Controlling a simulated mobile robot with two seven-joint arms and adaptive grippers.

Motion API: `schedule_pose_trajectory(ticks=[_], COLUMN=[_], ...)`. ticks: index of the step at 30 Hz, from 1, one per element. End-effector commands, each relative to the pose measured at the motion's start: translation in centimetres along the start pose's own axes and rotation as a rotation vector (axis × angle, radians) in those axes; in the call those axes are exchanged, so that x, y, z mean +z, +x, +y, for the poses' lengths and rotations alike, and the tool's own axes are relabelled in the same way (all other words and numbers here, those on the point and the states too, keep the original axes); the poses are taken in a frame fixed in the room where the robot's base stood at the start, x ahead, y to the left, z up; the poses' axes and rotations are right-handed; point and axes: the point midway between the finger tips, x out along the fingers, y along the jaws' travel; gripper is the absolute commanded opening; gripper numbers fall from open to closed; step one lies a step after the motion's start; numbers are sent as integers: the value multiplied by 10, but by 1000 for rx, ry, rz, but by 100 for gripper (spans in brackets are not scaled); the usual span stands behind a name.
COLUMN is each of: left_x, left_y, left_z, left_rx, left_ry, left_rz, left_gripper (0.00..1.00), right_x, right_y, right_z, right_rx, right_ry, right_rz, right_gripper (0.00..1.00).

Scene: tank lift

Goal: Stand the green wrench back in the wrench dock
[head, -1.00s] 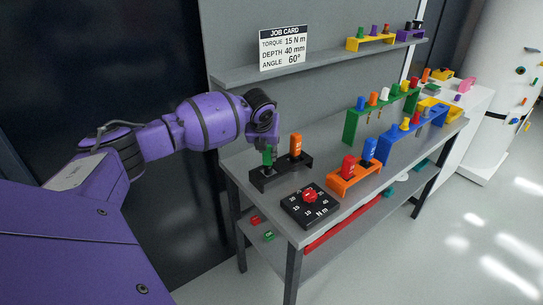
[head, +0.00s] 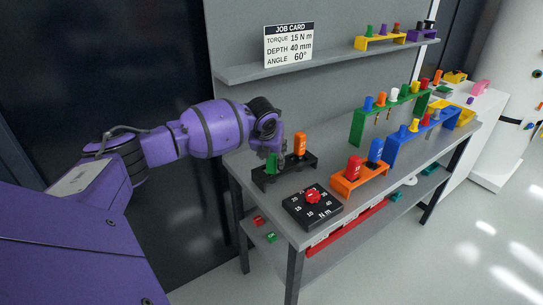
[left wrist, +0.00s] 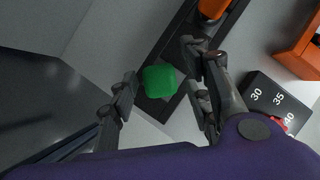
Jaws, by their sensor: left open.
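The green wrench (head: 272,163) stands at the left end of the black wrench dock (head: 284,174) on the bench. In the left wrist view, its square green top (left wrist: 160,81) shows from above against the dark dock (left wrist: 176,36). My left gripper (head: 270,152) is over the wrench. Its fingers are apart, one on each side of the green top, with visible gaps. The wrench's lower end and how deep it sits are hidden. My right gripper is in neither view.
An orange wrench (head: 300,144) stands at the dock's right end, close to my left fingers. A black torque dial (head: 312,205) lies in front. An orange stand (head: 360,179) holds red and blue pieces. Green and blue racks stand farther right.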

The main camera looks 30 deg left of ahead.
Motion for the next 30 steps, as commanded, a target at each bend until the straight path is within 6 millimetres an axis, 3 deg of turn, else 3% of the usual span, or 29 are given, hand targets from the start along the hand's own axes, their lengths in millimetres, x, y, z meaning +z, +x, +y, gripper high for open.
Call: schedule_pose_trajectory(ticks=[12, 18, 30], left_x=[3, 2, 0], left_y=[-80, -109, -118], left_z=[0, 1, 0], left_rx=[-2, 0, 0], left_ry=[1, 0, -1], left_rz=[-7, -3, -1], left_gripper=[45, 45, 45], right_x=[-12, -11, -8], right_y=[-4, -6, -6], right_z=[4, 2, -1], right_rx=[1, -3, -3], right_ry=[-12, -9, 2], right_rz=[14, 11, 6], right_gripper=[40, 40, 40])
